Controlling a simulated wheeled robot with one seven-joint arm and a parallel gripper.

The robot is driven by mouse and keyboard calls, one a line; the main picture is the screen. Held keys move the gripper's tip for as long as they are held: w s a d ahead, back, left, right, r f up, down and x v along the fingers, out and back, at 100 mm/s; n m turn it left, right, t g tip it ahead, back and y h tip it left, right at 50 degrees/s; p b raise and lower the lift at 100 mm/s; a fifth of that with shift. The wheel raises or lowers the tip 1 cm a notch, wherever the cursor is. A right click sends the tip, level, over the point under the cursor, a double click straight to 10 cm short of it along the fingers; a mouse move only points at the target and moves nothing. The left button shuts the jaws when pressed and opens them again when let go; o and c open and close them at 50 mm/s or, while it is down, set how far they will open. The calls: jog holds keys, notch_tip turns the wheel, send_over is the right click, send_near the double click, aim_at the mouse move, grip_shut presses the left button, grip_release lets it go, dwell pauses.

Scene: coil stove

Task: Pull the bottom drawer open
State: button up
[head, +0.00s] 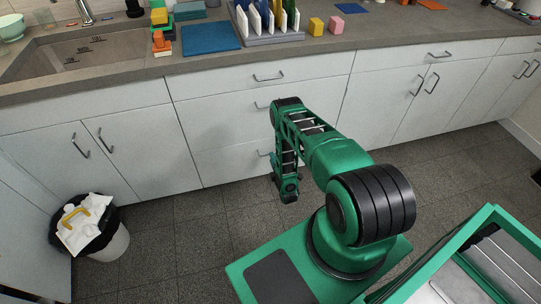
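The bottom drawer (228,162) is the lowest of three white drawers stacked below the counter, in the middle of the head view. Its front looks flush with the cabinet, so it appears closed. Part of its dark bar handle (264,153) shows just left of my arm; my arm hides the right part of the drawer front. My green and black arm bends down in front of the drawers, and its end with my gripper (288,193) hangs low in front of the bottom drawer. The fingers are too small and dark to tell whether they are open or touch anything.
The middle drawer (215,118) and top drawer (220,85) above are closed. A bin with a black bag (113,243) stands on the floor at left. Cabinet doors (390,105) flank the drawers. The tiled floor (185,235) between bin and my base is clear.

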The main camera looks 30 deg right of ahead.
jog(key=shift+x, duration=2.65)
jog(key=shift+c, duration=0.6)
grip_shut()
jog(key=shift+s, duration=0.1)
